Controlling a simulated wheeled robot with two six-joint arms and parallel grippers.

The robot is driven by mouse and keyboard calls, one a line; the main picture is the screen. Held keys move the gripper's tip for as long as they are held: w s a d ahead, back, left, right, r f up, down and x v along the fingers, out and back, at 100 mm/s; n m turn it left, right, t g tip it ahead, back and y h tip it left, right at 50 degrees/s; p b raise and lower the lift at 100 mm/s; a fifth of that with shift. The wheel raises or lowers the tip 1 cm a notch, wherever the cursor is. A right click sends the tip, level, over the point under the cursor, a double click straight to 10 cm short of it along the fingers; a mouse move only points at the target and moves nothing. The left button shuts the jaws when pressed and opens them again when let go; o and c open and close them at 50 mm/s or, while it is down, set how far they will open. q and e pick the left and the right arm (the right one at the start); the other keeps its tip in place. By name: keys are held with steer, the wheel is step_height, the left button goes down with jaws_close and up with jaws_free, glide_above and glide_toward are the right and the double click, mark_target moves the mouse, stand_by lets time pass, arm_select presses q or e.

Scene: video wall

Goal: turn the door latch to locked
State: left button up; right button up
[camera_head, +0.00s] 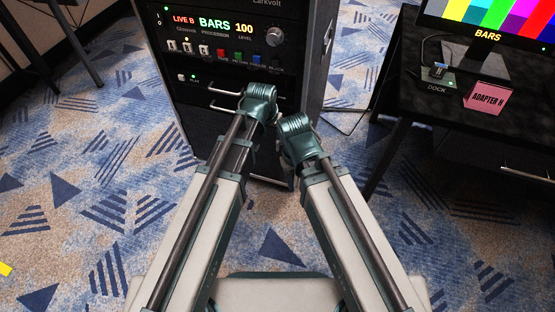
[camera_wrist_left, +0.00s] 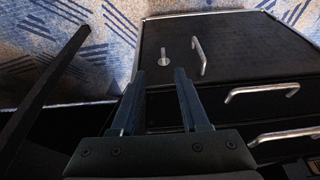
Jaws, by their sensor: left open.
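The door latch (camera_wrist_left: 165,59) is a small silver turn-piece on a dark door (camera_wrist_left: 230,70) in the left wrist view. It stands beside a silver pull handle (camera_wrist_left: 200,56). My left gripper (camera_wrist_left: 154,76) is open and empty, its two fingers apart below the latch in the picture and not touching it as far as I can tell. In the head view the front of the black rack (camera_head: 205,135) is partly covered by my arms, and the latch cannot be made out there. My right arm reaches forward, but its jaws do not show.
The rack's upper panel (camera_head: 222,42) carries lit displays, buttons and a knob. More silver handles (camera_wrist_left: 262,92) lie beside the door. A dark desk (camera_head: 409,68) with a monitor (camera_head: 490,24) and a pink card (camera_head: 487,98) stands right. Patterned carpet (camera_head: 75,205) is open at left.

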arm_select(q)
steer(key=b, duration=0.3)
glide_toward(277, 144)
steer(key=s+r, duration=0.2)
steer(key=shift+w+a+t, duration=0.2)
steer(key=shift+a+t, duration=0.05)
steer(key=shift+t, duration=0.25)
arm_select(e)
step_height(277, 144, down, 5)
steer(key=shift+f, duration=0.2)
arm_select(q)
steer(key=shift+f+b, duration=0.1)
steer(key=shift+b, duration=0.2)
steer(key=b+x, duration=1.2)
steer(key=x, duration=0.2)
steer(key=shift+s+d+b, duration=0.1)
steer(key=shift+d+b, duration=0.1)
steer(key=shift+b, duration=0.15)
arm_select(e)
step_height(277, 144, down, 13)
steer(key=shift+a+r, duration=0.1)
arm_select(q)
jaws_close()
